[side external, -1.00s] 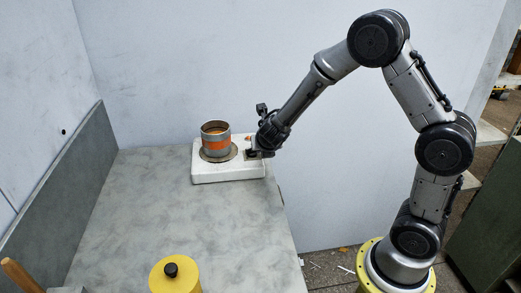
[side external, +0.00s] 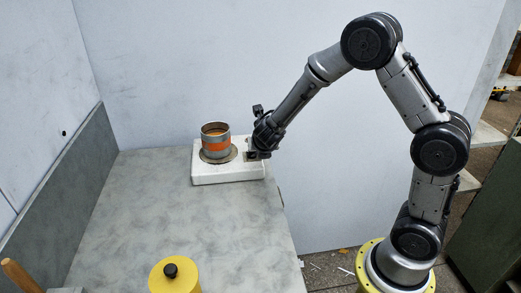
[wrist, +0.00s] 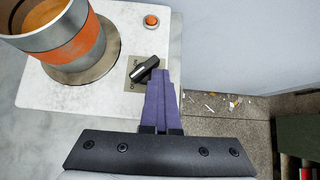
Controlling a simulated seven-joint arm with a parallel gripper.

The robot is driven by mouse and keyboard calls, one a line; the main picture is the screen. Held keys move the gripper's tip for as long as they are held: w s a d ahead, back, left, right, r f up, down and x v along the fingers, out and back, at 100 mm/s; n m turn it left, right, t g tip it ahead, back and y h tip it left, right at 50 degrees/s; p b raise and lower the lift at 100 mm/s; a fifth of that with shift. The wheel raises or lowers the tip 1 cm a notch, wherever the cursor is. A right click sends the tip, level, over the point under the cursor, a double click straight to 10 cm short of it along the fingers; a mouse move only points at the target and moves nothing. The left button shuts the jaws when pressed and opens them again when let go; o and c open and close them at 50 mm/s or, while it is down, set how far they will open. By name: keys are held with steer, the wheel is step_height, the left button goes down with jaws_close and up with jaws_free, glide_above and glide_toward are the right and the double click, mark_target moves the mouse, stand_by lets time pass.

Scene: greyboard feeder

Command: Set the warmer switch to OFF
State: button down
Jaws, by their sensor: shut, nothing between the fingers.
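The warmer (side external: 229,175) is a white box at the back right of the grey table. Its switch (wrist: 143,69) is a dark lever on a small grey-brown plate (wrist: 131,73) in the wrist view. The lever lies slanted, its upper end toward upper right. The plate's lettering is partly covered and I cannot read the setting. An orange round lamp (wrist: 151,20) sits beyond the switch. My gripper (wrist: 159,72) has its purple fingers shut and empty, tips right beside the lever's right side; I cannot tell if they touch it. It hides the switch in the side view.
A metal can with an orange band (side external: 215,142) stands on the warmer's round plate (wrist: 100,72), left of the switch. A yellow container with a black knob (side external: 173,272) is at the table's front. The table's middle is clear. A wall stands behind.

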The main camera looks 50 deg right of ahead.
steer(key=shift+w+a+r, duration=0.1)
steer(key=shift+w+a, duration=0.1)
steer(key=shift+w, duration=0.2)
steer(key=s, duration=0.4)
steer(key=shift+s+d, duration=0.15)
steer(key=shift+s, duration=0.05)
steer(key=s+r, duration=0.7)
steer(key=shift+s+d, duration=0.15)
steer(key=shift+s, duration=0.15)
